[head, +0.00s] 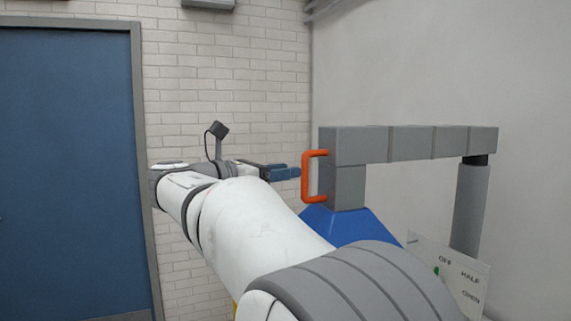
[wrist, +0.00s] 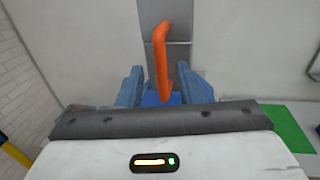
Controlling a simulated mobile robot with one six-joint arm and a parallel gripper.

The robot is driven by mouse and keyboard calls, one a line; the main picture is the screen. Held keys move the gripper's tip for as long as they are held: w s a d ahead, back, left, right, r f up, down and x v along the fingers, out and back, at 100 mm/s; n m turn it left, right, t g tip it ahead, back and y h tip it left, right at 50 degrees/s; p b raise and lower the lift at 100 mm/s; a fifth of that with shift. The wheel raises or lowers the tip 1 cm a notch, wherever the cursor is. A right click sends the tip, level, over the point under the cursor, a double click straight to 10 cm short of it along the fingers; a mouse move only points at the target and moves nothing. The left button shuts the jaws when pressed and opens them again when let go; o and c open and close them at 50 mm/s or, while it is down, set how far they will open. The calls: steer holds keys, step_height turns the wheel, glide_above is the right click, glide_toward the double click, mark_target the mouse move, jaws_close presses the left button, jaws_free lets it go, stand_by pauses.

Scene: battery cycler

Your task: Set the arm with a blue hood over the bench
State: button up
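The extraction arm is a grey boxy horizontal beam (head: 410,143) on a grey post (head: 470,205). A blue hood (head: 342,225) hangs below its left end; a bit of blue also shows low between the fingers in the wrist view. An orange handle (head: 307,178) is fixed to that end and stands upright in the wrist view (wrist: 160,58). My gripper (head: 294,172) is at the handle's left side. In the wrist view its blue fingers (wrist: 160,88) are spread apart, with the handle between them in the picture. I cannot tell whether they touch it. The bench is not clearly visible.
A panel marked OFF, HALF and OPEN (head: 455,272) is at the lower right, partly behind my arm. A blue door (head: 65,170) and white brick wall (head: 225,70) are at the left. A green patch (wrist: 288,128) lies at the right in the wrist view.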

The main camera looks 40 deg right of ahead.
mark_target(304, 169)
steer(key=d+p, duration=0.1)
steer(key=d, duration=0.5)
steer(key=shift+s, duration=0.15)
steer(key=shift+c, duration=0.3)
jaws_close()
